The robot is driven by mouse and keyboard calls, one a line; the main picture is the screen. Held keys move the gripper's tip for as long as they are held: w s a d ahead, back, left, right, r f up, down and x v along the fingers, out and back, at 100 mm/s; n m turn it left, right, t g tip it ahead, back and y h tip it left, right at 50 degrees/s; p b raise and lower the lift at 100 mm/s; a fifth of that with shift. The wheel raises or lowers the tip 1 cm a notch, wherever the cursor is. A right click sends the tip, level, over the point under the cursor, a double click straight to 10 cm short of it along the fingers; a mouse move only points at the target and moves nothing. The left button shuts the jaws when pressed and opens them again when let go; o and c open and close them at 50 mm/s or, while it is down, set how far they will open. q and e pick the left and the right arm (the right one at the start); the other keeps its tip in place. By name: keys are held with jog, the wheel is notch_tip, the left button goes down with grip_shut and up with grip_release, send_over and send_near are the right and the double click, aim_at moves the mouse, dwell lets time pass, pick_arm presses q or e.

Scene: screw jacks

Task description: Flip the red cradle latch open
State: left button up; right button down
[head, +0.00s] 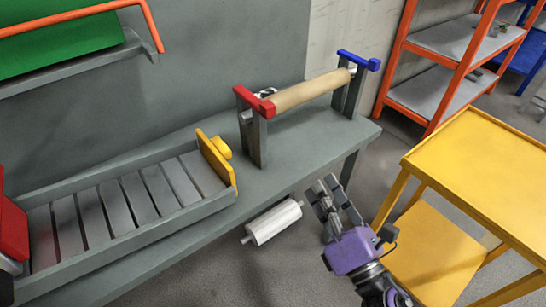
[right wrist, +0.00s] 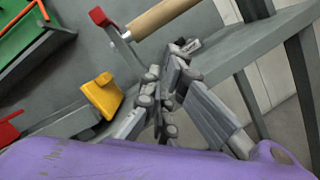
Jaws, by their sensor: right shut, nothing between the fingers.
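The red cradle latch (head: 255,101) sits on top of the near left post (head: 254,140) of the roll cradle on the grey bench. It lies beside the near end of the brown roll (head: 311,91). The latch also shows at the top of the right wrist view (right wrist: 98,16). My right gripper (head: 327,185) is shut and empty. In the head view it is in front of the bench, below and to the right of the latch and apart from it. It also shows in the right wrist view (right wrist: 172,72). My left gripper is not in view.
A blue latch (head: 359,61) tops the far cradle post. A slatted tray (head: 130,235) with a yellow end block (head: 217,160) is on the bench to the left. A white roller (head: 273,222) shows below the bench's front edge. A yellow cart (head: 485,165) stands right.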

pick_arm(q)
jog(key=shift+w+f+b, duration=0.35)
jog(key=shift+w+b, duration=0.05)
jog(key=shift+b, duration=0.15)
pick_arm(e)
jog(key=a+n+y, duration=0.1)
jog(key=n, duration=0.3)
jog(key=a+r+n+g+y, duration=0.1)
jog(key=a+n, duration=0.1)
jog(key=n, duration=0.2)
jog(key=a+n+g+y, duration=0.1)
jog(key=n+y, duration=0.1)
jog(key=n, duration=0.1)
jog(key=shift+s+a+r+n, duration=0.2)
jog(key=shift+s+a+n, duration=0.1)
jog(key=shift+n, duration=0.1)
